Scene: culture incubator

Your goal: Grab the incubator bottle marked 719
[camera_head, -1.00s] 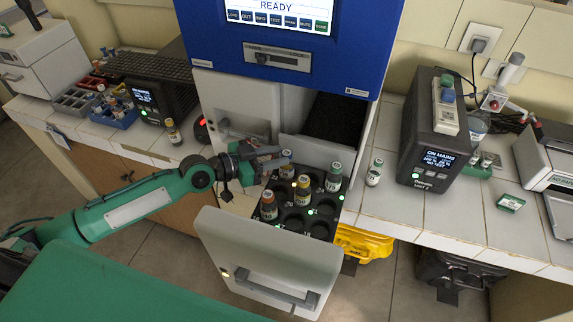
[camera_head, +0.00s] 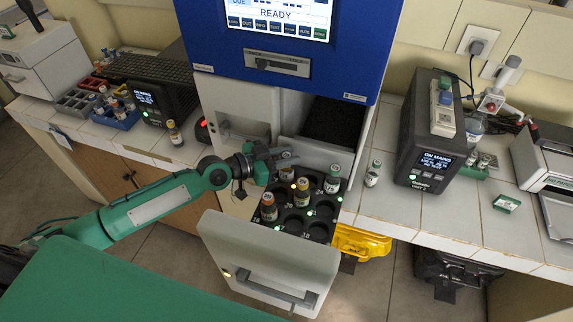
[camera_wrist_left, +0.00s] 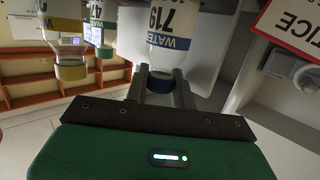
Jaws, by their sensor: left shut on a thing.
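In the head view my left gripper (camera_head: 284,160) is over the back left of the open drawer's black rack (camera_head: 322,229); the held bottle is hard to make out there. An orange-capped bottle (camera_head: 269,208), a yellow-capped bottle (camera_head: 302,192) and a green-capped bottle (camera_head: 333,179) stand in the rack. My right gripper is out of view.
The incubator (camera_head: 270,62) with its blue front and "READY" screen rises behind the drawer. The drawer front (camera_head: 270,262) faces me. A bottle (camera_head: 373,174) stands on the right counter, another (camera_head: 174,133) on the left one. A black unit (camera_head: 434,135) is at right.

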